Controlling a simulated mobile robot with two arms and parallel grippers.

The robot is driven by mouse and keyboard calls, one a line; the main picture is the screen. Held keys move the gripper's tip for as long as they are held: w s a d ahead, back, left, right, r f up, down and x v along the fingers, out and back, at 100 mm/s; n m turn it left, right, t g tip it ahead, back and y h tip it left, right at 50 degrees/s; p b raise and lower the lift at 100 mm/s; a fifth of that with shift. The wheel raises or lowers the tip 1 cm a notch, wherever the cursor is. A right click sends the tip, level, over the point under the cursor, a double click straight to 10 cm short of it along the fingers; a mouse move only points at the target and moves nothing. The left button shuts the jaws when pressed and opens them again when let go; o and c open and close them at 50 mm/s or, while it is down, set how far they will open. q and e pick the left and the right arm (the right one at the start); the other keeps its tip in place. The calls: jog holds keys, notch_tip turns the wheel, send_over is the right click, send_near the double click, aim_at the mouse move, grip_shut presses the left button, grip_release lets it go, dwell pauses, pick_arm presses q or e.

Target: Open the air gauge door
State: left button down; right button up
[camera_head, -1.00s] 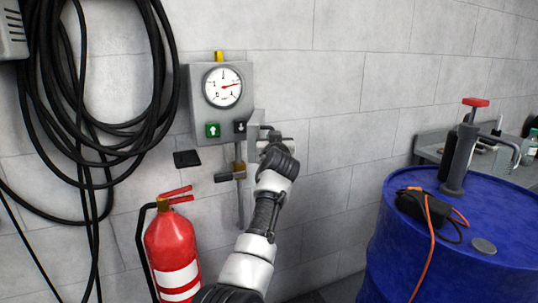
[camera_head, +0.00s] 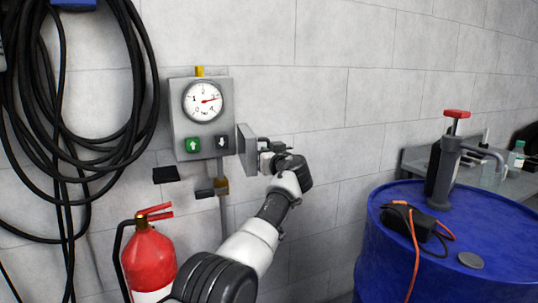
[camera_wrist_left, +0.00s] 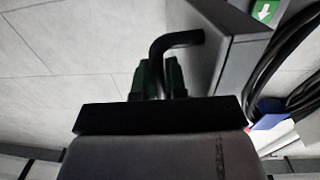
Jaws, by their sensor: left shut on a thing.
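The grey air gauge box (camera_head: 175,120) hangs on the wall, with a round dial (camera_head: 203,101), a green up-arrow button (camera_head: 192,145) and a dark down-arrow button (camera_head: 221,142). A grey door panel (camera_head: 247,152) stands out at an angle by the box's right side; it also shows in the left wrist view (camera_wrist_left: 235,55). My left gripper (camera_head: 270,158) is just right of the panel. In the left wrist view its fingers (camera_wrist_left: 160,78) are shut around the dark bent handle (camera_wrist_left: 183,40) on the panel. My right gripper is not in view.
Black cables (camera_head: 142,100) hang at left, and a red fire extinguisher (camera_head: 149,262) stands below the box. A blue drum (camera_head: 400,265) with a hand pump (camera_head: 447,165) stands at right. The wall right of the gripper is bare.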

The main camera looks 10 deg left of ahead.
pick_arm(q)
jog(key=shift+w+d+y, duration=0.1)
jog(key=shift+w+y, duration=0.1)
jog(key=shift+y, duration=0.1)
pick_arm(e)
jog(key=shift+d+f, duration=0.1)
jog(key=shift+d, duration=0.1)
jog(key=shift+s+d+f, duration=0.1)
pick_arm(q)
jog(key=c, duration=1.5)
grip_release()
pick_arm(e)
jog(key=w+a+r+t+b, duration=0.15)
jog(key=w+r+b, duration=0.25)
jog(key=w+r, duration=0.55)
pick_arm(q)
jog(key=shift+b+v, duration=1.8)
jog(key=shift+v, duration=3.55)
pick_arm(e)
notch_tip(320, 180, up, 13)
